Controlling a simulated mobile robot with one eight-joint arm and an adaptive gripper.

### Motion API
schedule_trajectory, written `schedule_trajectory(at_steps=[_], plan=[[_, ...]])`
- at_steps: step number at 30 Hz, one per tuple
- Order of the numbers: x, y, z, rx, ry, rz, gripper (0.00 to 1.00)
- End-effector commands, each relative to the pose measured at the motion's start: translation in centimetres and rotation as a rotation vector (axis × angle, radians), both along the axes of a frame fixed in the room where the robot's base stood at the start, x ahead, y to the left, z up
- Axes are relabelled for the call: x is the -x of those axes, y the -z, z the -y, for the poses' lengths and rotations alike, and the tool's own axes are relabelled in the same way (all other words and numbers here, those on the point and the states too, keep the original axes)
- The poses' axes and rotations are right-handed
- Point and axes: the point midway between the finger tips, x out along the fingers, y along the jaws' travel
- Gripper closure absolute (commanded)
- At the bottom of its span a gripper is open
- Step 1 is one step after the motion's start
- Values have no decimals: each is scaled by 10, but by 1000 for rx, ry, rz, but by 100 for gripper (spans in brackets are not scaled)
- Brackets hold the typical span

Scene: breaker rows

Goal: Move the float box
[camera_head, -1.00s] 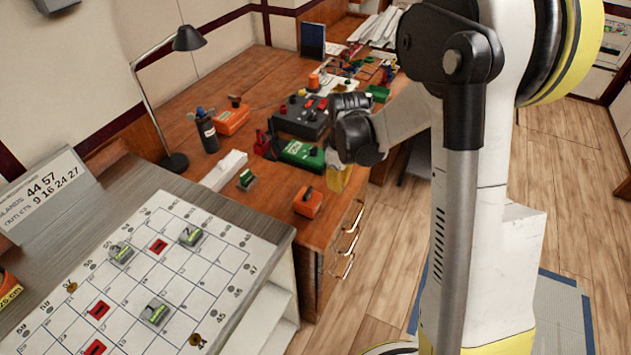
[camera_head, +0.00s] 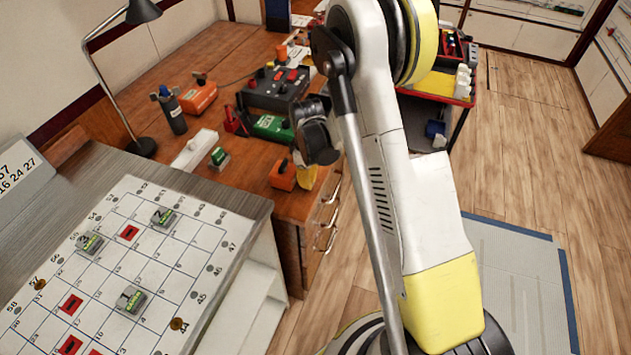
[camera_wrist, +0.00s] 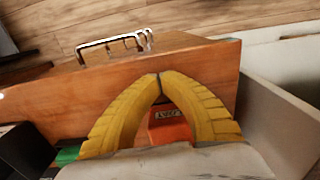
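A small orange box (camera_head: 283,175) with a dark top part sits near the front edge of the wooden desk (camera_head: 232,195). In the wrist view an orange box (camera_wrist: 169,127) with a small label shows through the arch of my fingers; I cannot read the label clearly. My gripper (camera_wrist: 158,76) has its yellow fingertips together, with nothing seen between the tips. In the head view its yellow fingers (camera_head: 307,179) are beside the orange box, partly hidden by my wrist. Another orange box (camera_head: 198,97) stands farther back. I cannot tell by lettering which is the float box.
A green box (camera_head: 272,128), a dark switch box (camera_head: 275,88), a dark bottle (camera_head: 171,110) and a lamp (camera_head: 141,146) stand on the desk. A white grid board (camera_head: 150,240) with several grey blocks lies at front left. A drawer handle (camera_wrist: 115,42) protrudes from the desk front.

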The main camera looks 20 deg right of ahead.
Motion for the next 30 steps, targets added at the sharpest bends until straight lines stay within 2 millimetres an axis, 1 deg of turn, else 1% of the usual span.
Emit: schedule_trajectory(at_steps=[3,5,16,19,23,30], plan=[[-8,1,-8,0,0,0,100],[-10,0,-10,0,0,0,100],[-12,-1,-12,0,1,0,100],[-17,-1,-16,0,0,0,100],[-37,0,-36,0,-3,0,100],[-87,0,-87,0,-3,0,100]])
